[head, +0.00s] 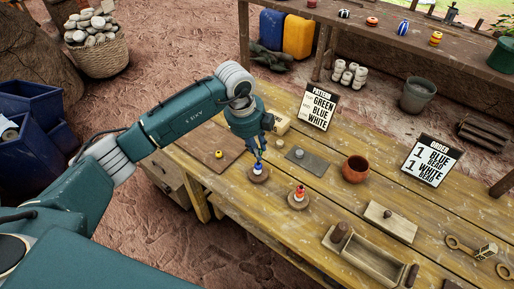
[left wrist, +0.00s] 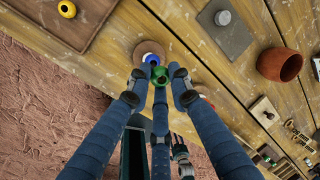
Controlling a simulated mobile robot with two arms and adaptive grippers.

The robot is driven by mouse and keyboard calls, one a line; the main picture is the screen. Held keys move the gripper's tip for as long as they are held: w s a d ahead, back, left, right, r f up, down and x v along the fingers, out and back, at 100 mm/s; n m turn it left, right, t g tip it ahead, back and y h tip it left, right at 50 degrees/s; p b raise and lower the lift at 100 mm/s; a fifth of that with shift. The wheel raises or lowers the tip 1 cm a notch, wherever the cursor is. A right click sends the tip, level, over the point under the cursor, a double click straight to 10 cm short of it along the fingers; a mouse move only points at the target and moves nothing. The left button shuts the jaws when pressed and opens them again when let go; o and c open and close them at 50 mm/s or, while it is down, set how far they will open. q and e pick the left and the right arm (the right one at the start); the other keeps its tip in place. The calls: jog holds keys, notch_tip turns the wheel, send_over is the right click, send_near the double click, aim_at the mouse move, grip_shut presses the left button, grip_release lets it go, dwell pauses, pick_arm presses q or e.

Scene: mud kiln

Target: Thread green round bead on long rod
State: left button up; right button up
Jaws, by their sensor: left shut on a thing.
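My left gripper (head: 258,157) is shut on the green round bead, which shows between the fingers (left wrist: 161,88) in the left wrist view as a green bead (left wrist: 160,75). It is held just above or against a blue bead (left wrist: 151,59) on a round wooden base (left wrist: 141,46). In the head view this base (head: 259,178) carries a blue and white stack (head: 257,170). The rod is hidden, so I cannot tell whether the green bead is around it.
A second round base (head: 298,202) with a reddish bead stack (head: 299,192) stands close to the right. A yellow bead (head: 219,154) lies on a brown board (head: 208,141). A grey plate (head: 301,158), a clay pot (head: 355,169) and a pattern sign (head: 318,106) are behind.

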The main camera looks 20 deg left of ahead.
pick_arm(q)
jog(key=shift+f, duration=0.2)
dwell(0.6)
jog(key=shift+b+x, duration=0.95)
jog(key=shift+x, duration=0.05)
jog(key=shift+s+a, duration=0.15)
dwell(0.6)
jog(key=o, duration=0.9)
jog(key=w+d+p+v, duration=0.1)
jog(key=p+v, duration=0.4)
jog(key=v, duration=0.3)
jog(key=shift+w, duration=0.15)
jog(key=shift+d, duration=0.15)
dwell(0.8)
